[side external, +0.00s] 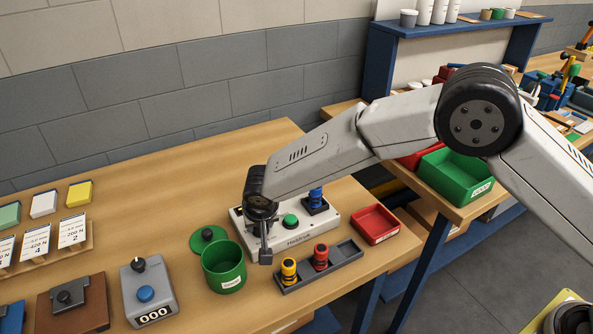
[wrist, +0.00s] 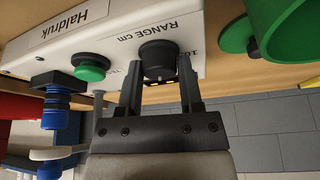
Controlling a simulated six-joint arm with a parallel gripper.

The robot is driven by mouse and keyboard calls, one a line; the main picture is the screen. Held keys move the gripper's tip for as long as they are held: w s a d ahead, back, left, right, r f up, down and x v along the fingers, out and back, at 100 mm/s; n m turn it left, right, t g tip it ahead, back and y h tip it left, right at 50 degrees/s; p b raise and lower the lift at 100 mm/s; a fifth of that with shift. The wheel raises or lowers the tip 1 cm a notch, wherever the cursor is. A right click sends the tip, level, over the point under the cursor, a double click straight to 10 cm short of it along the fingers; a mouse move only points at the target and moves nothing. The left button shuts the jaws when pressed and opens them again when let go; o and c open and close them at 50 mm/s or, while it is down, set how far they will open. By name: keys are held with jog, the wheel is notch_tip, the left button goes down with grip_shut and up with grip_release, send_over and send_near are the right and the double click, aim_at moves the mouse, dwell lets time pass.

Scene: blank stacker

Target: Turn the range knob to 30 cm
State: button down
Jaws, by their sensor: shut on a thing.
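The white box labelled "Haldruk" (side external: 325,232) stands on the bench; it fills the top left of the wrist view (wrist: 30,60). Its black range knob (wrist: 158,56) sits beside the printed "RANGE cm" lettering, which appears upside down. My gripper (wrist: 160,80) has one finger on each side of the knob and is shut on it. The numbers around the knob are mostly hidden or cut off, so I cannot tell its setting. In the side view my gripper (side external: 266,256) points down at the box's left end and the knob is hidden.
A green button (side external: 290,221) and a blue part (side external: 316,198) are on the box. A green cup (side external: 223,268) stands close left of my gripper. A grey tray with yellow and red parts (side external: 320,268) lies in front. A red bin (side external: 375,224) is at right.

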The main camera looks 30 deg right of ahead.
jog(key=m, duration=0.2)
jog(key=m+h, duration=0.1)
jog(key=m, duration=0.1)
jog(key=shift+g+h, duration=0.3)
jog(key=shift+w+m+g+h, duration=0.1)
jog(key=shift+m+g+h, duration=0.35)
jog(key=shift+m, duration=1.65)
jog(key=shift+c, duration=1.2)
grip_release()
jog(key=v, duration=0.7)
jog(key=shift+a+r, duration=0.2)
jog(key=shift+r, duration=0.15)
